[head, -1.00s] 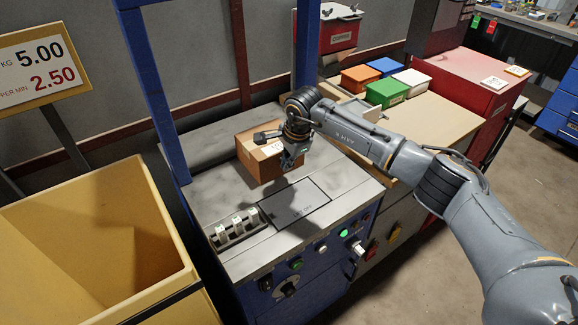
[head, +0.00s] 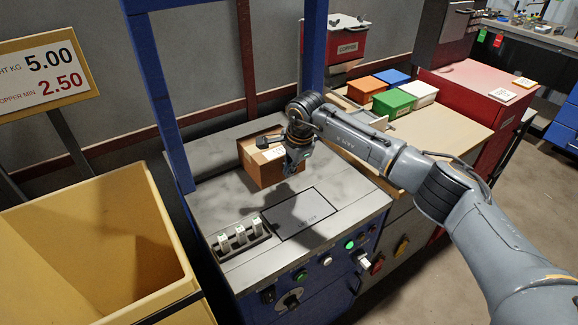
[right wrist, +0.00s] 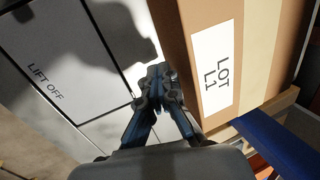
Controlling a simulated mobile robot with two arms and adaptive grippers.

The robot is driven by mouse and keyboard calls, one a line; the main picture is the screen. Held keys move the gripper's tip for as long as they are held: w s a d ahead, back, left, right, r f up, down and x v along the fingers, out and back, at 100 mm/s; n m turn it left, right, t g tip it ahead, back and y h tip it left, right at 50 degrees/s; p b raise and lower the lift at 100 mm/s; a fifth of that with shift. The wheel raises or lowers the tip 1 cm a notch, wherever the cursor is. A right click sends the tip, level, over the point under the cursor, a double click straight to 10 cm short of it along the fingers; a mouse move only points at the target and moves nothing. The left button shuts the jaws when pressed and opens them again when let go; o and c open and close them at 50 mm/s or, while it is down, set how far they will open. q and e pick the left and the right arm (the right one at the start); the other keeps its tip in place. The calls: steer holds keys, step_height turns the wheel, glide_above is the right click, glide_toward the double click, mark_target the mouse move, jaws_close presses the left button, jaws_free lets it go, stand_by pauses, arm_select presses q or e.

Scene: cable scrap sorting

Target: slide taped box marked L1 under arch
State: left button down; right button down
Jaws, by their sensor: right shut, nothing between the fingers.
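The taped cardboard box (head: 258,169) stands on the grey bench top near its back edge. In the right wrist view its side (right wrist: 203,15) carries a white label reading LOT L1 (right wrist: 216,68). The blue arch (head: 152,85) rises from the bench with a post on each side; the box is between the posts in the head view, but I cannot tell how far under it is. My right gripper (head: 291,168) is shut and empty, pointing down beside the box's front right side. Its closed fingertips (right wrist: 158,78) are close to the box; contact is unclear. My left gripper is out of view.
A lift-off panel (head: 301,213) lies flush in the bench in front of the box. A small rack of white blocks (head: 240,238) sits at the front left. A yellow bin (head: 95,245) stands to the left. Colored boxes (head: 393,102) stand on the right-hand table.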

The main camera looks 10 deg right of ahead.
mark_target(283, 160)
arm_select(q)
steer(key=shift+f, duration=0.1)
arm_select(e)
steer(key=shift+s+f, duration=0.1)
steer(key=shift+s, duration=0.1)
arm_select(q)
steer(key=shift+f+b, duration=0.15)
steer(key=shift+b, duration=0.2)
arm_select(e)
steer(key=shift+w, duration=0.15)
steer(key=shift+w+f+b, duration=0.15)
steer(key=shift+w+b, duration=0.65)
steer(key=shift+b, duration=0.2)
steer(key=shift+w+a, duration=0.2)
steer(key=shift+a, duration=0.05)
steer(key=shift+w+a, duration=0.25)
steer(key=shift+a, duration=0.1)
steer(key=shift+w+a, duration=0.1)
steer(key=shift+w, duration=0.1)
steer(key=shift+s+d, duration=0.2)
steer(key=shift+s+d+r+p, duration=0.1)
steer(key=shift+s+r+p, duration=0.1)
steer(key=shift+s+p, duration=0.15)
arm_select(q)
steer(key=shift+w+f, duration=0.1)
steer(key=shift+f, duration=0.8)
arm_select(e)
steer(key=shift+d, duration=0.4)
